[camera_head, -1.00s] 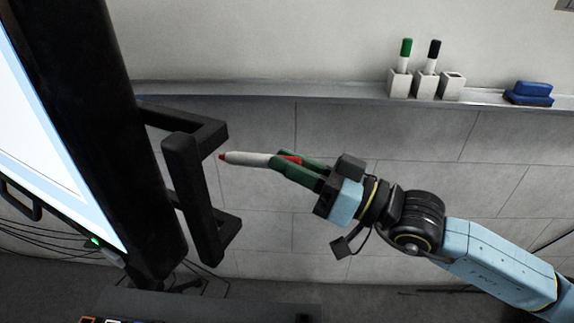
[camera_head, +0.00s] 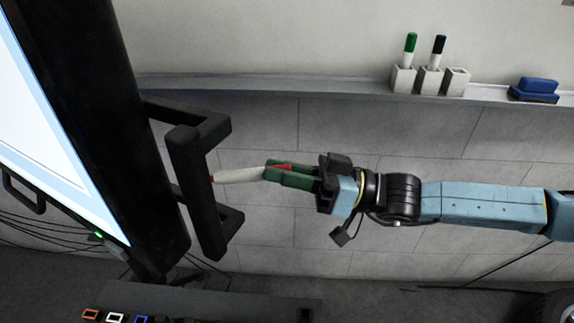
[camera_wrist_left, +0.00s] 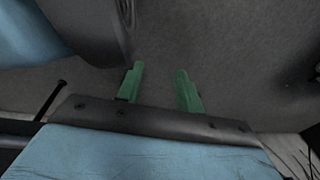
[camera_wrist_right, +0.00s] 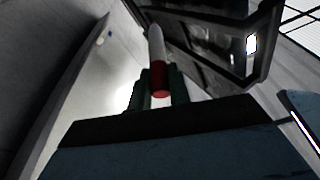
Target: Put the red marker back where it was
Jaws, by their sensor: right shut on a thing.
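The red marker (camera_head: 238,176) has a white barrel with red ends. My right gripper (camera_head: 284,175) is shut on it near its red cap, and the barrel points left toward the black handle. The marker also shows in the right wrist view (camera_wrist_right: 157,62), between the green fingers. On the wall ledge, a row of white holders has a green marker (camera_head: 410,50) and a black marker (camera_head: 436,52) standing upright in two of them. The rightmost holder (camera_head: 456,82) is empty. My left gripper (camera_wrist_left: 160,85) shows only in the left wrist view, open and empty.
A black handle (camera_head: 190,195) on the side of the large screen (camera_head: 40,130) stands close to the marker's tip. A blue eraser (camera_head: 535,91) lies on the ledge (camera_head: 300,87) right of the holders. The wall below the ledge is clear.

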